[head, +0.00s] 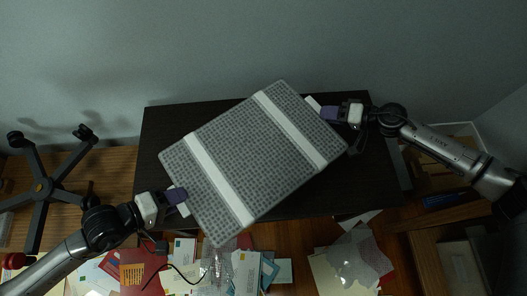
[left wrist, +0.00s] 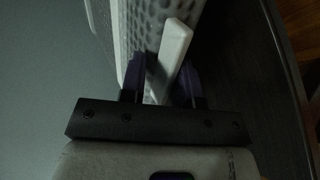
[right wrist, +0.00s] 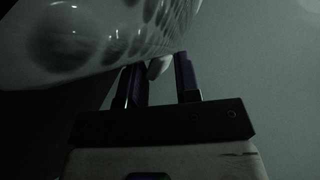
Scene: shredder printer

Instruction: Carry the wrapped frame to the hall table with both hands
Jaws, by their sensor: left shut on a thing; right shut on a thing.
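The wrapped frame (head: 250,155) is a grey bubble-wrapped rectangle with two white bands. It lies at a slant over the dark table (head: 170,122); I cannot tell whether it touches the top. My left gripper (head: 178,196) is shut on a white tab at its lower-left end. In the left wrist view the tab (left wrist: 172,55) stands between the purple fingers. My right gripper (head: 326,112) is shut on a white tab (head: 313,103) at the upper-right end. In the right wrist view the wrap (right wrist: 95,35) hides part of that grip.
Papers and envelopes (head: 250,272) and clear wrap (head: 355,258) litter the wooden floor in front of the table. A dark wheeled chair base (head: 45,187) stands at left. Wooden shelving (head: 440,262) is at right. A grey wall (head: 200,45) is behind the table.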

